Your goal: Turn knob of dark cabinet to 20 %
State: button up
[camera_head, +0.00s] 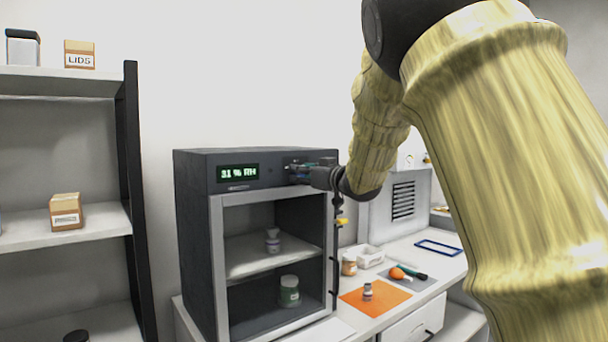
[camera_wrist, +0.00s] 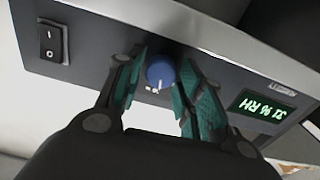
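The dark cabinet (camera_head: 192,210) stands on the table, and its green display (camera_head: 238,173) reads what looks like 31 % RH. The display shows upside down in the wrist view (camera_wrist: 264,106). A blue knob (camera_wrist: 160,72) with a white pointer mark is on the panel in the wrist view. My gripper (camera_wrist: 162,78) has one green-padded finger on each side of the knob. The fingers are spread around it, and whether they touch it I cannot tell. In the head view my gripper (camera_head: 297,170) is at the cabinet's upper right front, hiding the knob.
A black rocker switch (camera_wrist: 52,42) sits beside the knob. An orange mat (camera_head: 388,304) with a small jar lies right of the cabinet. A shelf rack (camera_head: 131,170) stands at left.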

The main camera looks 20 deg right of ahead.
jog(key=c, duration=0.5)
jog(key=shift+o, duration=0.2)
jog(key=shift+n+b, duration=0.7)
jog(key=shift+n, duration=1.6)
jog(key=o, duration=1)
